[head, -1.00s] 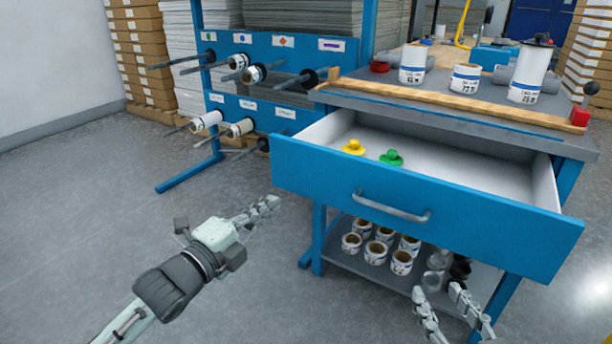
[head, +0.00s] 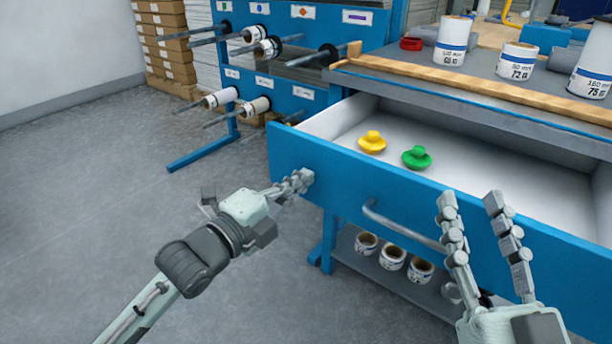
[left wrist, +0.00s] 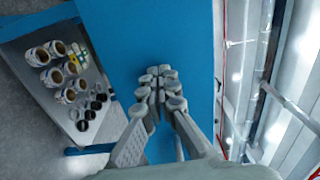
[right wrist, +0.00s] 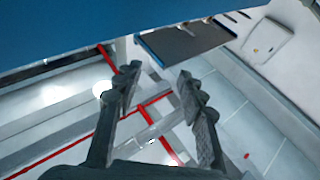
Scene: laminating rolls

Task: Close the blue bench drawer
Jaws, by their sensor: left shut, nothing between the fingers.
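The blue bench drawer (head: 330,178) is pulled open in the head view, with a bar handle (head: 400,226) on its front. A yellow knob-shaped piece (head: 372,142) and a green one (head: 416,157) lie inside it. My left gripper (head: 303,180) is shut and empty, its fingertips at the left part of the drawer front; I cannot tell if they touch. In the left wrist view the shut fingers (left wrist: 160,75) point at the blue front (left wrist: 115,40). My right gripper (head: 470,200) is open and empty, in front of the drawer's right part, right of the handle.
The bench top (head: 450,105) carries a wooden strip (head: 480,88) and white rolls (head: 518,62). A blue rack (head: 300,60) with rods and rolls stands at the left. More rolls (head: 392,256) sit on the shelf below the drawer. The floor at left is clear.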

